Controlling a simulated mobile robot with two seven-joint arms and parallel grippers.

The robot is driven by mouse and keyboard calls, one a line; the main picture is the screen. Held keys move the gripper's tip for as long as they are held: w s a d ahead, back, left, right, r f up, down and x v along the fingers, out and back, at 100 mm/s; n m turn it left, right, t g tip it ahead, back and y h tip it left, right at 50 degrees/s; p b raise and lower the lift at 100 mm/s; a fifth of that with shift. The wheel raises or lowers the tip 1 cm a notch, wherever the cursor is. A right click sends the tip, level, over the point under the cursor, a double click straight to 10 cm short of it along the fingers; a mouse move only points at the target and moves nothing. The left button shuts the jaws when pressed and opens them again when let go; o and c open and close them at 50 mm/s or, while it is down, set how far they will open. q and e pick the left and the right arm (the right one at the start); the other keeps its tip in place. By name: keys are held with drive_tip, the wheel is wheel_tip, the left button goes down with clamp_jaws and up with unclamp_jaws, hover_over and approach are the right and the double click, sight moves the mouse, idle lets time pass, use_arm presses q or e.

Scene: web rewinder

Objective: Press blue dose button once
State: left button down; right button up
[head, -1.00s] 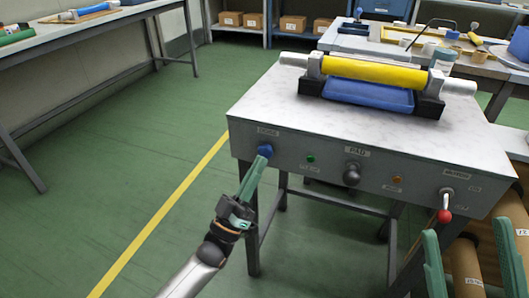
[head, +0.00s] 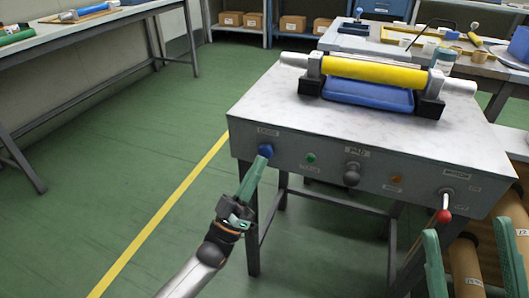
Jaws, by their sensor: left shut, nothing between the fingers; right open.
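The blue dose button (head: 265,150) is on the left end of the front panel of the grey-topped machine (head: 300,125), below a small label. My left gripper (head: 262,162) is shut with nothing in it. Its green fingertips are at the button, seemingly touching it or very close; I cannot tell whether the button is pushed in. My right gripper (head: 476,248) is open and empty at the lower right, in front of the machine's right end.
The panel also has a green button (head: 311,158), a black knob (head: 351,174), an orange light (head: 396,180) and a red-tipped lever (head: 444,214). A yellow roller (head: 370,73) sits above a blue tray (head: 368,96). Brown rolls (head: 466,265) stand at the lower right.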

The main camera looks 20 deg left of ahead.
use_arm(q)
drive_tip(key=shift+w, duration=0.15)
drive_tip(key=shift+w, duration=0.3)
drive_tip(key=shift+w+b, duration=0.4)
drive_tip(key=shift+w, duration=0.15)
idle(0.9)
drive_tip(key=shift+s, duration=0.1)
drive_tip(key=shift+s+p, duration=0.55)
drive_tip(key=shift+s, duration=0.35)
drive_tip(key=shift+s+p, duration=1.25)
drive_tip(key=shift+s, duration=1.3)
